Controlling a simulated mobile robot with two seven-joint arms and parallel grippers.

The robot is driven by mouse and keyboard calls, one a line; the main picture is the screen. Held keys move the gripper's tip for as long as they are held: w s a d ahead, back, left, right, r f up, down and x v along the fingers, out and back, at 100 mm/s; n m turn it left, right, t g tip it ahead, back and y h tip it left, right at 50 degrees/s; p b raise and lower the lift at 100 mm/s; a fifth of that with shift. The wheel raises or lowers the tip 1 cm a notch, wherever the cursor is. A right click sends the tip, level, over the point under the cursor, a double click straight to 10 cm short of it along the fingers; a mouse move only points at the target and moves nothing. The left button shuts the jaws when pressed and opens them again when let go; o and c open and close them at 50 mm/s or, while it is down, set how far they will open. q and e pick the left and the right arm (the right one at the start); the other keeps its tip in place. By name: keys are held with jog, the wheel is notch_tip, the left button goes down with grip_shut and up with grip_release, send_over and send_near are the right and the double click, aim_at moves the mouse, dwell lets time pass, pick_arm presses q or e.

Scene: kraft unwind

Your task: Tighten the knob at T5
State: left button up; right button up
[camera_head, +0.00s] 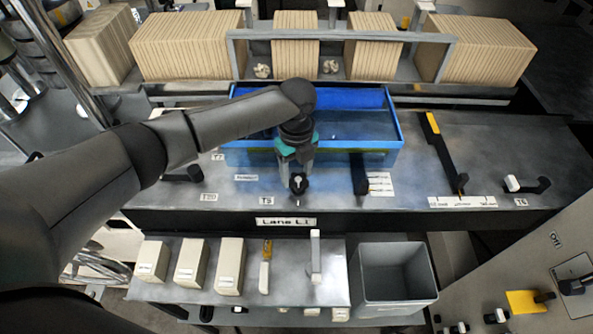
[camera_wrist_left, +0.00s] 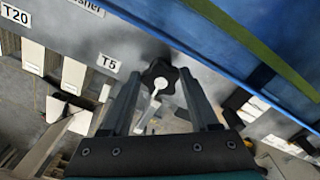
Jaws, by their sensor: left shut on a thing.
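The black lobed knob (camera_wrist_left: 159,78) with a white pointer lies between the two fingers in the left wrist view, next to the T5 label (camera_wrist_left: 108,63). In the head view the knob (camera_head: 298,184) shows just below my left gripper (camera_head: 297,178), right of the T5 label (camera_head: 266,201). My left gripper also shows in the left wrist view (camera_wrist_left: 160,92), pointing down at the panel, with its fingers on either side of the knob and shut on it. My right gripper is not in view.
A blue tray (camera_head: 395,140) stands behind the gripper, close to the arm. Black handles (camera_head: 358,174) and a yellow-and-black lever (camera_head: 440,150) stand to the right. A grey open bin (camera_head: 392,300) and several beige blocks (camera_head: 190,262) are at the front below the panel.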

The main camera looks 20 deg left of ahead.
aim_at(297, 177)
pick_arm(q)
jog(key=shift+w+d+r, duration=0.1)
jog(key=shift+w+r, duration=0.15)
jog(key=shift+r, duration=0.05)
jog(key=o, duration=1)
jog(key=shift+s, duration=0.1)
jog(key=o, duration=0.4)
jog(key=shift+s+f, duration=0.1)
jog(key=shift+f, duration=0.05)
notch_tip(297, 177, up, 15)
jog(key=shift+r+b, duration=0.15)
jog(key=shift+b, duration=0.7)
jog(key=shift+s, duration=0.1)
